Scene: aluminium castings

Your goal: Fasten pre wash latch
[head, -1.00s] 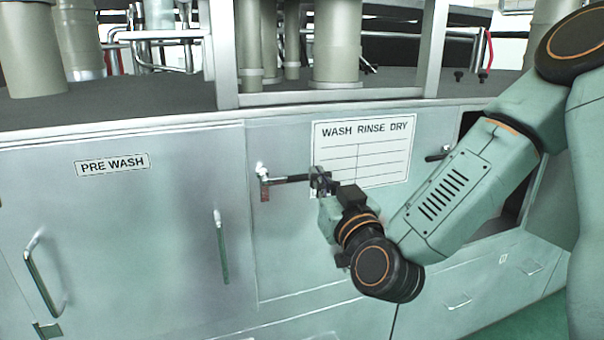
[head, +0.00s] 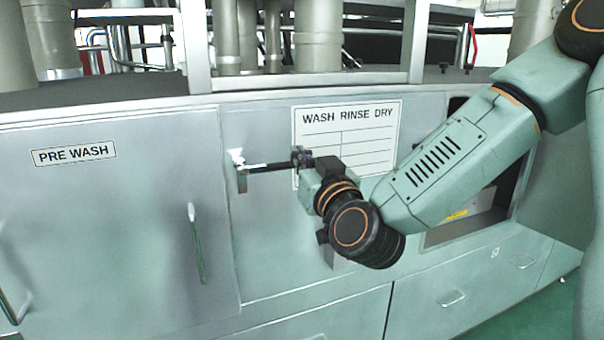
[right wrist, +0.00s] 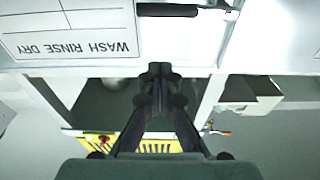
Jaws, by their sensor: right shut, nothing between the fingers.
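The PRE WASH door, with its label (head: 74,154), stands on the left and looks flush with its frame. At its right edge is a pale metal latch fitting (head: 240,172). A dark lever (head: 270,167) runs right from it, nearly level. My right gripper (head: 300,158) is at the lever's right end in the head view, shut and empty. In the right wrist view its fingers (right wrist: 157,80) are together, and a black handle (right wrist: 168,10) shows beyond them with a visible gap. Contact with the lever cannot be told. My left gripper is not in view.
A WASH RINSE DRY sign (head: 347,140) is on the panel behind my right gripper. A vertical handle (head: 196,243) is on the PRE WASH door. An opening (head: 480,205) shows at the right. Pipes and frame posts (head: 196,45) stand above.

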